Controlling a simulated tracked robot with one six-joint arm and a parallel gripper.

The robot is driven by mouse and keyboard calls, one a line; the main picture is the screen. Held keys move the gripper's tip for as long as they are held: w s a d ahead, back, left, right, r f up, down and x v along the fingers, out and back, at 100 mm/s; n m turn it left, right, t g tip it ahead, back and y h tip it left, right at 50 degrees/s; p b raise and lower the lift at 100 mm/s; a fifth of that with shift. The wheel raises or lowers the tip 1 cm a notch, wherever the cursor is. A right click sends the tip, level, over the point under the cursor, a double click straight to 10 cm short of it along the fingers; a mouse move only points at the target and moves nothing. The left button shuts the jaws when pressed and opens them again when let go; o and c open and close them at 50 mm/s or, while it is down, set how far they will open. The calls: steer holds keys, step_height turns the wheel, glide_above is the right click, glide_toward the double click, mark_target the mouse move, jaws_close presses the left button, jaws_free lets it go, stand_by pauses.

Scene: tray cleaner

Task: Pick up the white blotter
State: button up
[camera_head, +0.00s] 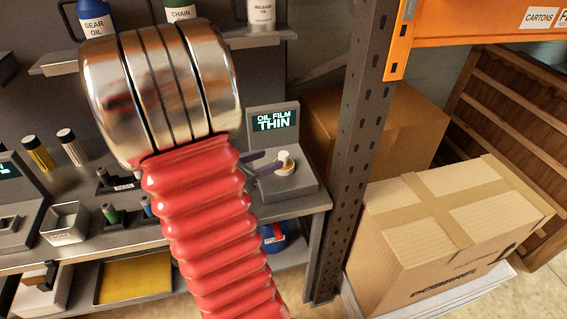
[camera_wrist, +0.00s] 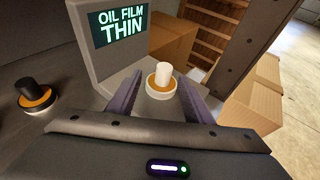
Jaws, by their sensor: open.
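The white blotter (camera_wrist: 164,72) shows in the wrist view as a white upright handle on a round base with an orange-tan band. It sits on the grey stand whose screen (camera_wrist: 121,25) reads "OIL FILM THIN". In the head view the blotter (camera_head: 286,158) is on that stand, right of my gripper (camera_head: 262,164). My gripper (camera_wrist: 160,88) is open, its two purple fingers pointing at the blotter, one on each side in the wrist view. I cannot tell whether the fingers touch it.
A black-handled blotter (camera_wrist: 37,93) stands to the left in the wrist view. A dark upright post (camera_head: 351,150) and cardboard cartons (camera_head: 440,235) are right of the stand. Bottles (camera_head: 95,18) stand on the shelf above. A small bin (camera_head: 66,224) sits on the bench at left.

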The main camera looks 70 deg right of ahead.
mark_target(283, 157)
steer(key=shift+x, duration=1.2)
steer(key=x, duration=0.4)
steer(key=shift+s+a+f, duration=0.2)
steer(key=shift+s+f, duration=0.05)
steer(key=shift+s+d+f, duration=0.15)
steer(key=shift+d, duration=0.35)
steer(key=shift+c, duration=0.4)
jaws_close()
